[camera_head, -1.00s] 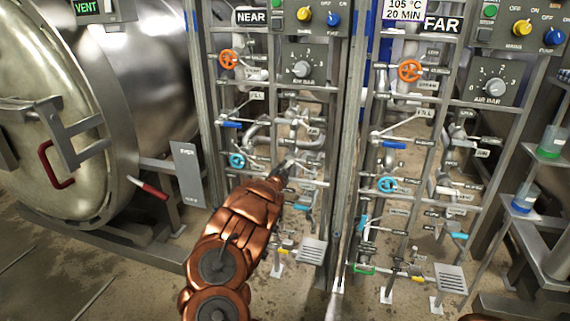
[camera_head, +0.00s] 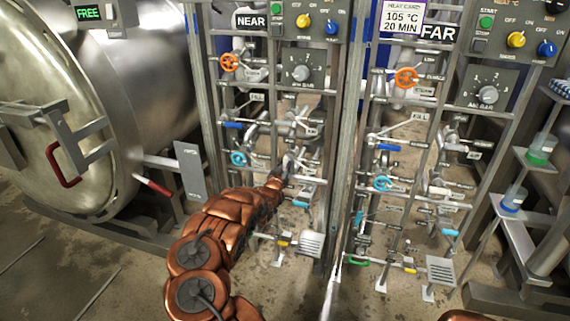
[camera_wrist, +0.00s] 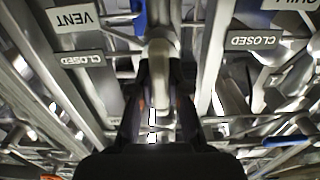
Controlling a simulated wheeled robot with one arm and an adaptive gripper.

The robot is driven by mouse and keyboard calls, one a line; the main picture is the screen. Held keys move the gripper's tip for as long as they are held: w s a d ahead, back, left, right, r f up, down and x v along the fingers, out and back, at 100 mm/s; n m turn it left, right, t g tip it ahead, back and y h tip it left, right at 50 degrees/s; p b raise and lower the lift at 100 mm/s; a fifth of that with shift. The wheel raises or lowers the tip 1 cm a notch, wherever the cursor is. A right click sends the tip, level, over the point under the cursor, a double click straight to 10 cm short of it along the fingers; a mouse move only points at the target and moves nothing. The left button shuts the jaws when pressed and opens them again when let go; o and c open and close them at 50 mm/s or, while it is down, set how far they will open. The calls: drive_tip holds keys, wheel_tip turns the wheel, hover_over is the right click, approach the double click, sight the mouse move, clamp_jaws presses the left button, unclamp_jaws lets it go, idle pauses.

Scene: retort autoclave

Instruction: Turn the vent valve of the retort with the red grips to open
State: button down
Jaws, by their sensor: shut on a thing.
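The retort (camera_head: 100,120) with the red grips (camera_head: 66,168) stands at the left, its round door closed. Its green display (camera_head: 88,13) reads FREE. My gripper (camera_head: 285,172) reaches into the NEAR pipe panel in the head view, where my arm partly hides the valves. In the wrist view my gripper (camera_wrist: 158,110) has its dark fingers closed around a grey metal handle (camera_wrist: 160,45). An upside-down VENT plate (camera_wrist: 75,18) is at the upper left, with a CLOSED plate (camera_wrist: 83,59) below it. I cannot tell the handle's exact angle.
The NEAR panel also bears an orange wheel (camera_head: 229,63), a blue lever (camera_head: 233,125) and a turquoise wheel (camera_head: 238,159). A similar FAR panel (camera_head: 437,33) stands to the right beyond an upright post. Pipes and rails crowd my gripper. Floor is clear at lower left.

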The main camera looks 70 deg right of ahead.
idle(0.4)
drive_tip(key=c, duration=1.1)
unclamp_jaws()
drive_tip(key=shift+s+a, duration=0.2)
drive_tip(key=shift+a, duration=1.75)
drive_tip(key=shift+s+a, duration=0.25)
drive_tip(key=shift+a, duration=1.75)
drive_tip(key=shift+s+a, duration=0.2)
drive_tip(key=shift+a, duration=1.75)
